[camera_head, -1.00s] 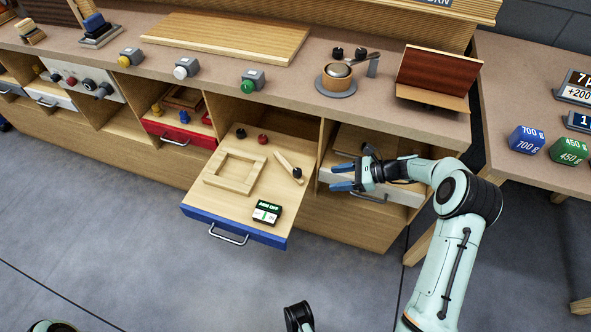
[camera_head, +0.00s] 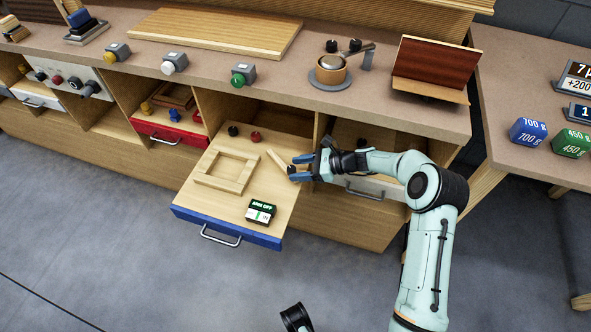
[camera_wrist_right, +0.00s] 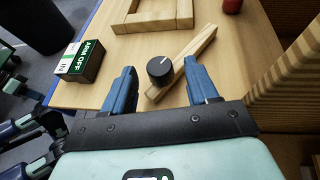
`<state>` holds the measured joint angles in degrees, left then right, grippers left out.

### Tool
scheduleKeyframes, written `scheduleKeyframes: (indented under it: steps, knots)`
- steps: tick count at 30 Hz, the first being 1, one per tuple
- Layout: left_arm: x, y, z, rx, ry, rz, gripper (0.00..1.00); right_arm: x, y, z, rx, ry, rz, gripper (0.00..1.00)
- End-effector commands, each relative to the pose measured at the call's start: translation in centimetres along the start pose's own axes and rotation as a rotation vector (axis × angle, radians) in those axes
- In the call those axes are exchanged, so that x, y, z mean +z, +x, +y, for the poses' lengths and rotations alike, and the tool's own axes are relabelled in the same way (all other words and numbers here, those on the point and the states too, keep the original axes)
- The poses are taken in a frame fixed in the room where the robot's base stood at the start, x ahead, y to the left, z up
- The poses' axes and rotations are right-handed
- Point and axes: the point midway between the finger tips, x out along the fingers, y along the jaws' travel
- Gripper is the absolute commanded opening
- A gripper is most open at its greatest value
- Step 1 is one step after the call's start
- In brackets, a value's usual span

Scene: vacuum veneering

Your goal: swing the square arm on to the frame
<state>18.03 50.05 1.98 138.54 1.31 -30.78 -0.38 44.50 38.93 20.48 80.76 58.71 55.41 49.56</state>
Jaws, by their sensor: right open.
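The square arm (camera_head: 277,162) is a pale wooden bar on the blue-fronted drawer (camera_head: 222,225), lying at a slant to the right of the frame and apart from it. The frame (camera_head: 228,171) is a pale wooden square lying flat; its near part also shows in the right wrist view (camera_wrist_right: 150,22). In that view the arm (camera_wrist_right: 196,48) carries a black knob (camera_wrist_right: 160,70) at its near end. My right gripper (camera_head: 298,168) is open at that end, its blue fingers on either side of the knob. Contact cannot be told.
A small sign (camera_head: 261,212) reading "ARM OFF" stands at the drawer's front right. A black knob (camera_head: 233,131) and a red knob (camera_head: 255,137) are at the drawer's back. A white-fronted drawer (camera_head: 365,184) lies under my right forearm. The cabinet divider (camera_head: 320,126) rises close to my right gripper.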

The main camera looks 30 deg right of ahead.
Motion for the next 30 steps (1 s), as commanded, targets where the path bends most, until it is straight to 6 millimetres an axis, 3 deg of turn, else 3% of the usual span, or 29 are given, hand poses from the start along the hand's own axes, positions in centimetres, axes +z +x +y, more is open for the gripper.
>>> scheduleKeyframes:
  steps: [4, 13, 14, 18, 19, 30]
  knots:
    - [-0.4, 0.3, -0.1, -0.001, -0.001, 0.01, 0.43, 0.0, 1.1, 0.0, 0.001, 0.001, -0.001, 0.58]
    - [-0.4, 0.3, -0.1, -0.001, -0.001, 0.012, 0.43, 0.0, 1.3, 0.0, 0.0, 0.0, 0.0, 0.58]
    - [-0.4, 0.3, -0.1, -0.001, -0.001, 0.012, 0.43, 0.0, 1.3, 0.0, 0.0, 0.0, 0.0, 0.52]
    - [-0.4, 0.3, -0.1, -0.001, -0.001, 0.012, 0.43, 0.0, 1.3, 0.0, 0.0, 0.0, 0.0, 0.06]
    - [-0.4, 0.3, -0.1, -0.001, -0.001, 0.012, 0.43, 0.0, 1.3, 0.0, 0.0, 0.0, 0.0, 0.0]
    - [-0.4, 0.3, -0.1, -0.001, -0.001, 0.012, 0.43, 0.5, 2.4, 0.2, 0.003, -0.001, -0.001, 0.0]
